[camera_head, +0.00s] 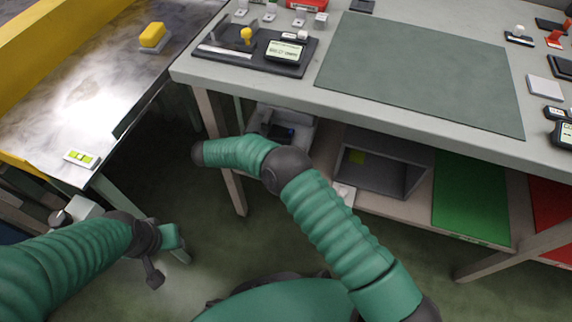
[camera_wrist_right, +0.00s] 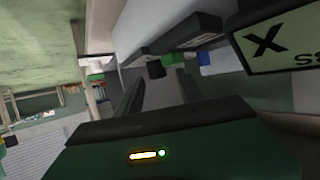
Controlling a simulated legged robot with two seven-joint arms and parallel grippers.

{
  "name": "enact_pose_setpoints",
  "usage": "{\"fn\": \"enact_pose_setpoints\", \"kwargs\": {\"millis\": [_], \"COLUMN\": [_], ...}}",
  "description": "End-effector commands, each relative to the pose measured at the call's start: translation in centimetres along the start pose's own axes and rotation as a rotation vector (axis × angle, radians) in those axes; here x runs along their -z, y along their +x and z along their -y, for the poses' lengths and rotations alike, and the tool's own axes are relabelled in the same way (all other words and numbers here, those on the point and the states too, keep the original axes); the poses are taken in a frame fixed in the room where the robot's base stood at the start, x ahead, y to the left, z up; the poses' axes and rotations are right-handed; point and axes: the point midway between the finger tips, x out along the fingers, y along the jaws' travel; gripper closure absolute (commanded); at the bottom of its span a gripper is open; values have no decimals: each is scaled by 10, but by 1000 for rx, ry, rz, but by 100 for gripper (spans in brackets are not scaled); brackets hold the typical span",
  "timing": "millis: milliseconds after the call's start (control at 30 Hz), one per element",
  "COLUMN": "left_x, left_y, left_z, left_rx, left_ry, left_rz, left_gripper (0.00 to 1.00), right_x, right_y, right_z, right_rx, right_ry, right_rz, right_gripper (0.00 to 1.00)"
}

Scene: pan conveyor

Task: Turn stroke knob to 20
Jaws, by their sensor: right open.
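No knob with a readable stroke scale or number shows. A dark round knob (camera_head: 60,218) stands by a pale box at the left, and a yellow round-topped piece (camera_head: 247,36) stands on a dark panel (camera_head: 230,61) on the table; I cannot tell whether either is the stroke knob. My right gripper (camera_wrist_right: 158,92) is open in the wrist view, with nothing seen between its fingers. In the head view my right arm reaches to the table's front left leg, and its fingers do not show. My left gripper (camera_head: 153,276) hangs low at the left, its jaws too unclear to read.
The grey table (camera_head: 430,98) has a bare mat (camera_head: 425,70). Below it are an open grey box (camera_head: 385,165) and a green panel (camera_head: 475,200). A metal surface (camera_head: 70,90) with a yellow block (camera_head: 153,35) is at left. A sign marked X (camera_wrist_right: 268,40) is close by my right wrist.

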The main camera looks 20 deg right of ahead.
Motion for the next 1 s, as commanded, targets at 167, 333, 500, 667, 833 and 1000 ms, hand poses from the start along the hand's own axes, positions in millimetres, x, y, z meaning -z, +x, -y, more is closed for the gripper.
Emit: {"fn": "enact_pose_setpoints", "kwargs": {"millis": [167, 333, 500, 667, 833, 1000], "left_x": [9, 15, 19, 21, 21, 21], "left_y": [-37, -62, -80, -89, -91, -90], "left_z": [0, 0, 0, 0, 0, 0], "left_rx": [0, 0, 0, 0, 0, 0], "left_ry": [0, 0, 0, 0, 0, 0], "left_rz": [-1, -1, 0, 0, 0, 0], "left_gripper": [64, 64, 64, 64, 64, 64], "right_x": [31, 28, 23, 19, 16, 15], "right_y": [-21, -38, -54, -62, -65, -64], "right_z": [-18, -66, -112, -140, -151, -151], "right_rx": [2, 2, 3, 2, 0, 0], "right_ry": [-8, -8, -7, -3, 0, 1], "right_rz": [-1, -1, -1, -1, 0, 0], "right_gripper": [55, 55, 55, 55, 55, 55]}}
